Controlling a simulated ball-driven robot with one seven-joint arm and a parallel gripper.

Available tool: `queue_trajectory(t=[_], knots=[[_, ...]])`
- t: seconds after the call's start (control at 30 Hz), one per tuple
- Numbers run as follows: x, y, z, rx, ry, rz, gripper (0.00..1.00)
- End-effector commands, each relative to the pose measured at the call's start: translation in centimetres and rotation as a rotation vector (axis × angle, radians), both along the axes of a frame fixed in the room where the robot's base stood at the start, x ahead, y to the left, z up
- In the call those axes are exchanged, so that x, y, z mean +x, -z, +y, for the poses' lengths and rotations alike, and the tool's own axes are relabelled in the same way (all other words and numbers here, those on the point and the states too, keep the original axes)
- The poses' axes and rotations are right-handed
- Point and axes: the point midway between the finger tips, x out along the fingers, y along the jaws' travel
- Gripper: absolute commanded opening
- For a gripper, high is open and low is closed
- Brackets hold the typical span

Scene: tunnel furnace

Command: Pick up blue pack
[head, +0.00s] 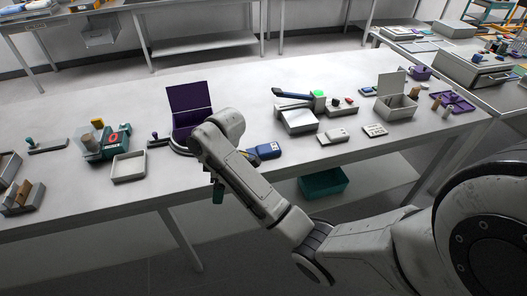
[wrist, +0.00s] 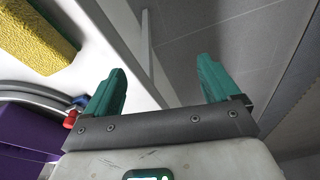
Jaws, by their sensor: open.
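A blue item with a dark face (head: 264,151) lies on the long table near its front edge, just right of my arm. It is the likeliest blue pack, but it is too small to be sure. My gripper (wrist: 162,78) is open, with two teal fingers apart and nothing between them. In the head view my gripper (head: 218,192) hangs at the table's front edge, left of and nearer than the blue item. In the wrist view a small blue and red part (wrist: 74,112) shows beside the left finger; I cannot tell what it belongs to.
A purple open-lidded box (head: 189,98) stands behind my arm. A white tray (head: 128,167) lies to the left. A grey box with its lid up (head: 396,105) stands to the right. A teal bin (head: 323,183) sits below the table. A yellow block (wrist: 38,35) shows in the wrist view.

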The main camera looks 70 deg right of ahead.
Motion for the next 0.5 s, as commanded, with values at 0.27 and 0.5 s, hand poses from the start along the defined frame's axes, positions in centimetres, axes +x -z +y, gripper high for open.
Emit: queue_trajectory(t=[0.27,0.5], knots=[[-1.7,-5.7,-15.6,-0.117,-0.148,0.078,0.89],[-4.8,-7.9,-21.8,-0.149,-0.202,0.143,0.89]])
